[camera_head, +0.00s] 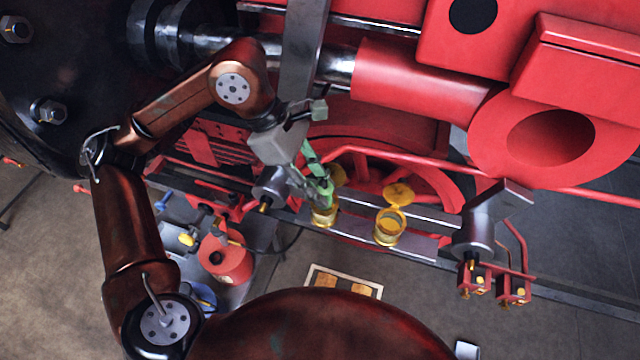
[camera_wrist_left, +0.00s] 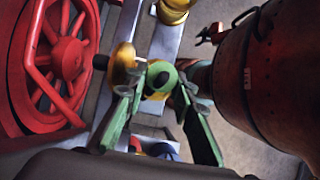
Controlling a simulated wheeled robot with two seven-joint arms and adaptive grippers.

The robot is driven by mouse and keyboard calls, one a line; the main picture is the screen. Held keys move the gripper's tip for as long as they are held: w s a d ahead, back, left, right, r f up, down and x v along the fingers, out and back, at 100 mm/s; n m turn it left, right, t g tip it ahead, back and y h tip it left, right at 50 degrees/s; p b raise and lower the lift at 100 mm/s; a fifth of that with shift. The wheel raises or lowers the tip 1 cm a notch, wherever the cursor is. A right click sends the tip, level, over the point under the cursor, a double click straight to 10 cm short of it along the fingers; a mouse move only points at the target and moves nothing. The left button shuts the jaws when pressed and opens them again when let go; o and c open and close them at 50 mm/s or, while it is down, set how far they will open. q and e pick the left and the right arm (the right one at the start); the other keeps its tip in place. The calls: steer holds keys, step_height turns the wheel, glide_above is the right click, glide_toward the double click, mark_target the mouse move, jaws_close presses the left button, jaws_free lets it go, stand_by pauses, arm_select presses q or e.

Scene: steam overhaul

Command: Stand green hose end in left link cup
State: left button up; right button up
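The left link cup (camera_head: 324,216) is a small brass cup with a raised lid, on a grey metal rod. The green hose end (camera_head: 327,190) is upright at its mouth; how deep it sits is hidden. My left gripper (camera_head: 317,181) is above this cup, with its green fingers closed in around the hose end. In the left wrist view, the fingers (camera_wrist_left: 160,92) are on both sides of the round green hose end (camera_wrist_left: 161,74). The brass lid (camera_wrist_left: 123,66) is just left of them. My right gripper is not in view.
A second brass cup (camera_head: 389,229) with a raised yellow lid (camera_head: 398,193) is to the right on the rod. A red spoked wheel (camera_head: 430,178) is behind. A red can (camera_head: 225,260) stands at lower left. A framed tray (camera_head: 345,281) lies below.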

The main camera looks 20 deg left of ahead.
arm_select(q)
steer(key=o, duration=0.5)
steer(key=shift+c, duration=0.2)
steer(key=v, duration=1.2)
